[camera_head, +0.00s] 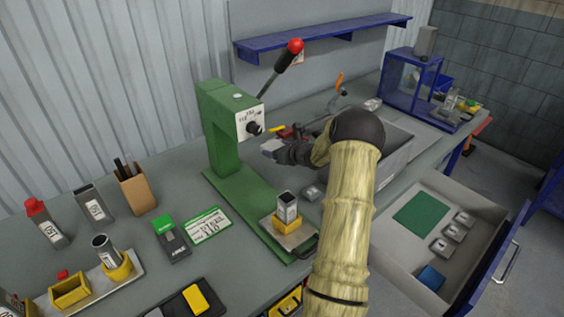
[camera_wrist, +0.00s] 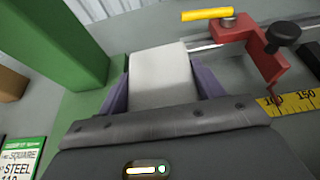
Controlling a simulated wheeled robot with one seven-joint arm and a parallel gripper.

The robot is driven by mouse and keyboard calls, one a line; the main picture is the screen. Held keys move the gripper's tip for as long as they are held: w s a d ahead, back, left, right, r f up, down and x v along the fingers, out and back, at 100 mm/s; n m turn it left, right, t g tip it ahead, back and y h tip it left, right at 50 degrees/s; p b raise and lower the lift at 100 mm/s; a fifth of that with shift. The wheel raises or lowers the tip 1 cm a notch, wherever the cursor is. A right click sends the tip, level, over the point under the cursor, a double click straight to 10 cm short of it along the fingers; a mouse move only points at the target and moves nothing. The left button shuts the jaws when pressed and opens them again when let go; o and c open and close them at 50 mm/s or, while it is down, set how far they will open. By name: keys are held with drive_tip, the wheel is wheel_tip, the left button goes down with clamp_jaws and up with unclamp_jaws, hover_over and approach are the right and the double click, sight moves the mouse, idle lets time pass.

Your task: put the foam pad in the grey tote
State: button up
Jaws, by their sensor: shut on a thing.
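My gripper (camera_wrist: 160,92) is shut on a pale grey-white block, which looks like the foam pad (camera_wrist: 160,66). The pad sits between the two purple fingers in the wrist view. In the head view my gripper (camera_head: 280,149) is beside the green press, and the pad's pale end (camera_head: 269,146) shows at its tip. The grey tote (camera_head: 396,150) stands on the table to the right of my gripper, partly hidden behind my arm. Most of its inside is hidden.
A green press (camera_head: 222,130) with a red-knobbed lever stands just left of my gripper. A red stop with a yellow handle (camera_wrist: 207,14) and a ruler (camera_wrist: 290,103) are close by on the right. An open drawer (camera_head: 400,254) holds several small parts. A blue shelf (camera_head: 320,36) hangs behind.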

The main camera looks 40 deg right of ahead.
sight(278, 168)
drive_tip(key=shift+f, duration=1.2)
drive_tip(key=shift+f+p, duration=0.3)
drive_tip(key=shift+f, duration=1.6)
drive_tip(key=shift+f, duration=0.15)
drive_tip(key=o, duration=0.9)
drive_tip(key=shift+o, duration=0.2)
